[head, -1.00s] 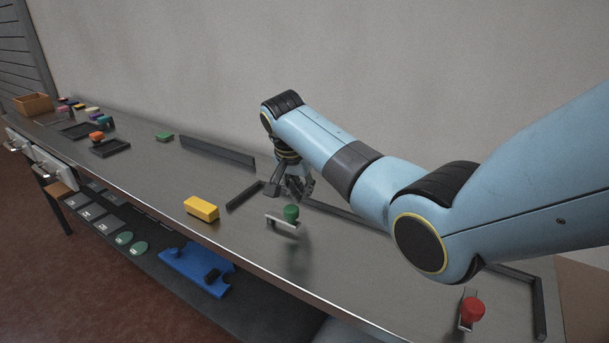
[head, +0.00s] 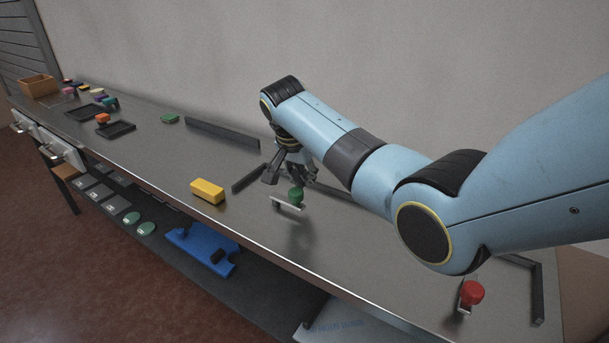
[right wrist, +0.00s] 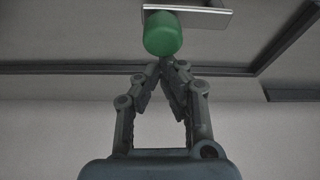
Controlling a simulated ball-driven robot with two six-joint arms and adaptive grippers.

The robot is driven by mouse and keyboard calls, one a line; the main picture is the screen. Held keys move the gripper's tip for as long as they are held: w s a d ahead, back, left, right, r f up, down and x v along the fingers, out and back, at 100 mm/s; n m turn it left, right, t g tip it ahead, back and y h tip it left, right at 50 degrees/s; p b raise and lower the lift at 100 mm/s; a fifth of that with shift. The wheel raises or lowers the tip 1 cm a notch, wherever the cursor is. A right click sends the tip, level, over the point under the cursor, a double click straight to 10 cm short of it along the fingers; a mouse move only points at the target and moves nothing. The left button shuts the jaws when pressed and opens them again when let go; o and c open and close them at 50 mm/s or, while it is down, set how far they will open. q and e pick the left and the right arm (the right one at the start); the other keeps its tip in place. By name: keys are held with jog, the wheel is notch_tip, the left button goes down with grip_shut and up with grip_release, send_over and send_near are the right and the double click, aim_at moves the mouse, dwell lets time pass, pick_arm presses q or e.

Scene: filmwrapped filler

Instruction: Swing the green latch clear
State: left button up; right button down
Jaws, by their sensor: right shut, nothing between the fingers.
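The green latch has a rounded green knob (head: 296,195) on a pale metal bar (head: 287,204) on the grey bench top. In the right wrist view the green knob (right wrist: 163,34) stands just beyond my fingertips, with the pale bar (right wrist: 215,18) behind it. My right gripper (head: 291,177) points down at the far side of the knob. In the right wrist view its fingertips (right wrist: 166,62) meet and hold nothing. I cannot tell whether they touch the knob. My left gripper is not in view.
A yellow block (head: 207,191) lies left of the latch, and a red knob (head: 472,292) stands at the near right. Dark rails (head: 222,135) rise from the bench (head: 165,150). Trays and small blocks are farther left. A blue part (head: 203,250) lies on the lower shelf.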

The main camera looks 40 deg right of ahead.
aim_at(297, 195)
jog(key=shift+s+a+m+p, duration=0.2)
jog(key=shift+m+p, duration=0.1)
jog(key=shift+m, duration=0.1)
jog(key=shift+s+a+m+g+p, duration=0.4)
jog(key=shift+a+m+g+p, duration=0.2)
jog(key=shift+m, duration=0.5)
jog(key=m, duration=0.1)
jog(key=a+m, duration=0.1)
jog(key=shift+s+a+m+g+p, duration=0.1)
jog(key=shift+s+m+g+p, duration=0.2)
jog(key=shift+s+m+g, duration=0.1)
jog(key=m, duration=0.1)
jog(key=a+m+g, duration=0.1)
jog(key=shift+s+a+m, duration=0.2)
jog(key=shift+a+m, duration=0.1)
jog(key=shift+a+p, duration=0.35)
jog(key=shift+a, duration=1)
jog(key=shift+w+a+b, duration=0.2)
jog(key=shift+w+a, duration=0.1)
jog(key=shift+a, duration=0.25)
jog(key=shift+w+a+b, duration=0.15)
jog(key=shift+w+a, duration=0.1)
jog(key=shift+a, duration=0.4)
